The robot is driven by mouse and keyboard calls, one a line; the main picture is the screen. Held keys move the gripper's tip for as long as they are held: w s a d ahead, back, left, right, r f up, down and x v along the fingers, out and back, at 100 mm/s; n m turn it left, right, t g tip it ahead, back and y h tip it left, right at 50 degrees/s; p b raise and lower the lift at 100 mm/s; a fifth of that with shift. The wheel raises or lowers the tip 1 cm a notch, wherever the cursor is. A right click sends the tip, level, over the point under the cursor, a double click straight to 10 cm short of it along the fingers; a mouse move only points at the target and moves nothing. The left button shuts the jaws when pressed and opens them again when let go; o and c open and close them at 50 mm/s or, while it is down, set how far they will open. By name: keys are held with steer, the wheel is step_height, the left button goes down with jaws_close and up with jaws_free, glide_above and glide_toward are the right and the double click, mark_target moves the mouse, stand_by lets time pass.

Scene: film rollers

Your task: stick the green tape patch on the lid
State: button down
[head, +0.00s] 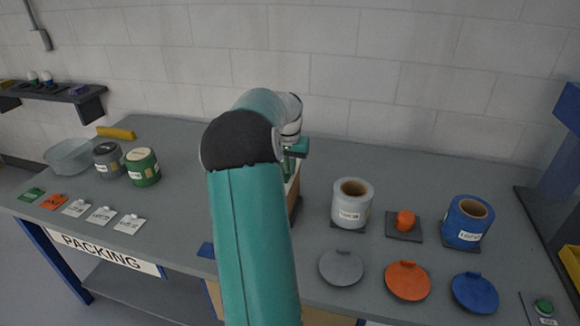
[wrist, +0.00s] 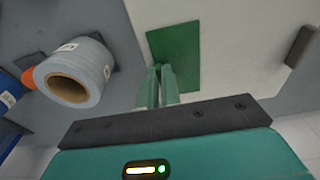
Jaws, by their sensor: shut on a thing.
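The green tape patch (wrist: 178,50) is a flat dark green square in the wrist view. My gripper (wrist: 158,72) has its two green fingers close together at the patch's near edge, shut on it. The patch shows in front of a broad pale surface (wrist: 228,25), which looks like the lid; I cannot tell whether the two touch. In the head view my arm hides the patch and most of a brown-sided box (head: 295,190). My gripper shows only in part there, above the box.
A light grey roller (head: 352,206), an orange piece (head: 405,220) and a blue roller (head: 467,225) stand right of the box. Grey (head: 341,267), orange (head: 407,281) and blue (head: 475,293) discs lie in front. Tins, a bowl and several cards sit at left.

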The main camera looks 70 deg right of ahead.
steer(key=shift+f, duration=0.15)
steer(key=c, duration=1.5)
jaws_free()
steer(key=shift+w+a, duration=0.1)
steer(key=o, duration=0.5)
steer(key=shift+f, duration=0.1)
steer(key=shift+c, duration=0.2)
steer(key=shift+r, duration=3.7)
